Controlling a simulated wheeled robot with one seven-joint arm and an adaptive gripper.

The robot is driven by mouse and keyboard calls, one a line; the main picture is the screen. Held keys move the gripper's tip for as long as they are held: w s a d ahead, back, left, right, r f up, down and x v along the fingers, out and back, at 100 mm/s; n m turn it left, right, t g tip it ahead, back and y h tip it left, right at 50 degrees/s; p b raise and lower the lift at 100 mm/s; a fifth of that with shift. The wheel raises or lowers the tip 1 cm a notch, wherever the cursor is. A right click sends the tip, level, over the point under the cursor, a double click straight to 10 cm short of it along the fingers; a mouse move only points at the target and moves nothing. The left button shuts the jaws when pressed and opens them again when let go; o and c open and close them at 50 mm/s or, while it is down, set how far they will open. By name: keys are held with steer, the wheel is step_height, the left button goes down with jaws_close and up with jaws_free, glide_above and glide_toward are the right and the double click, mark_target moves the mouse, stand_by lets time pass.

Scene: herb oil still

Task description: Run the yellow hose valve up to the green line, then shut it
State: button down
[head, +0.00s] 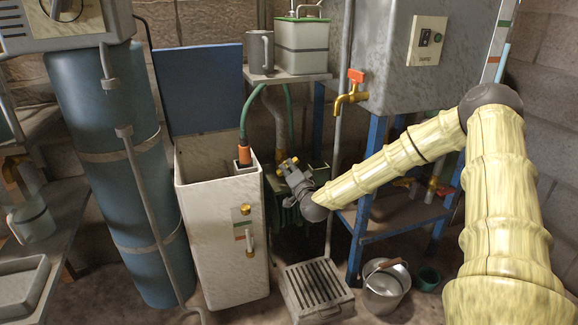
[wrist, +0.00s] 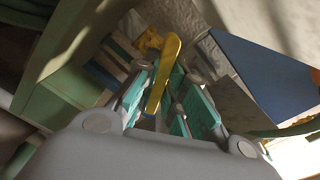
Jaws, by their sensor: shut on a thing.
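My gripper (head: 288,172) is just right of the white open-topped tank (head: 222,225), low in front of a dark green unit. In the wrist view, the yellow valve lever (wrist: 168,62) lies between the teal pads of my gripper (wrist: 166,98), which is shut on it. A yellow valve body (wrist: 148,42) shows beyond the lever. In the head view the valve is mostly hidden by my gripper. A sight gauge (head: 249,236) with brass fittings is on the tank's front, beside a small plate with green and red marks (head: 239,232). The liquid level is too small to read.
A green hose (head: 246,112) runs into the tank through an orange fitting (head: 244,156). The tank's blue lid (head: 198,88) stands open. A brass tap with an orange handle (head: 355,78) is above right. A slatted crate (head: 316,290) and a bucket (head: 386,288) stand on the floor.

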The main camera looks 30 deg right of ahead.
steer(key=shift+f, duration=0.1)
stand_by(0.3)
steer(key=c, duration=1.5)
jaws_free()
steer(key=shift+s, duration=0.1)
steer(key=v, duration=1.2)
steer(key=shift+d, duration=0.1)
stand_by(4.3)
